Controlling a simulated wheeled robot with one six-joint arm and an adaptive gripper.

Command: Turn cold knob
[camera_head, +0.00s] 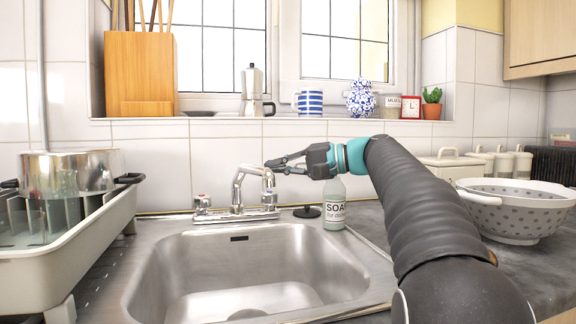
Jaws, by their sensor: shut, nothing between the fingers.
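A chrome tap (238,187) with a tall bent spout stands on the back rim of the steel sink (150,262). It has a left knob (201,203) and a right knob (269,197). I cannot tell the colour marks on the knobs clearly, so which is cold is not certain. My gripper (270,165) reaches in from the right, with its dark fingers shut and empty. Its tips are above the right knob, close to the end of the spout. I cannot tell whether they touch the spout.
A soap bottle (334,211) stands below my gripper, right of the tap, beside a black plug (307,212). A dish rack (70,250) with a steel pot (72,172) is at the left. A spotted colander (514,211) is on the right counter. The sink basin looks empty.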

